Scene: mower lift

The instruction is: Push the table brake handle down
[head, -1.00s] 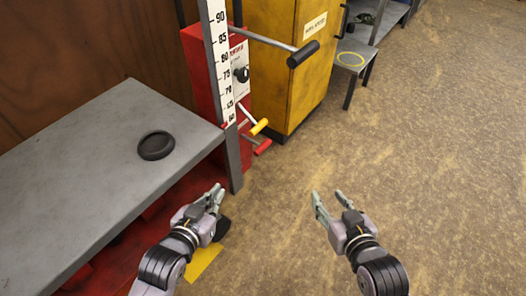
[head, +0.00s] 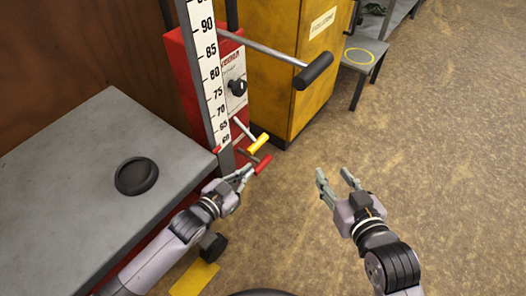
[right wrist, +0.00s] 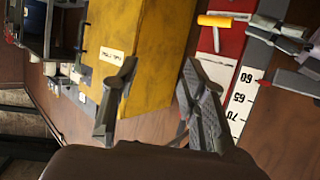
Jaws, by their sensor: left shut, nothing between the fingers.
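Three levers stick out from the red lift post (head: 180,70): a long one with a black grip (head: 314,71), a short one with a yellow grip (head: 258,144), and a lower one with a red grip (head: 263,165). No label shows which is the table brake handle. My left gripper (head: 244,174) is shut and empty, its fingertips just left of and slightly below the red grip; I cannot tell whether they touch. My right gripper (head: 334,174) is open and empty over the floor. The right wrist view shows its spread fingers and the yellow grip (right wrist: 214,21).
The grey lift table (head: 60,190) with a round black dish (head: 136,176) lies to the left. A white height scale (head: 208,70) stands before the post. A yellow cabinet (head: 285,60) and a small grey stool (head: 364,55) stand behind. The floor on the right is clear.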

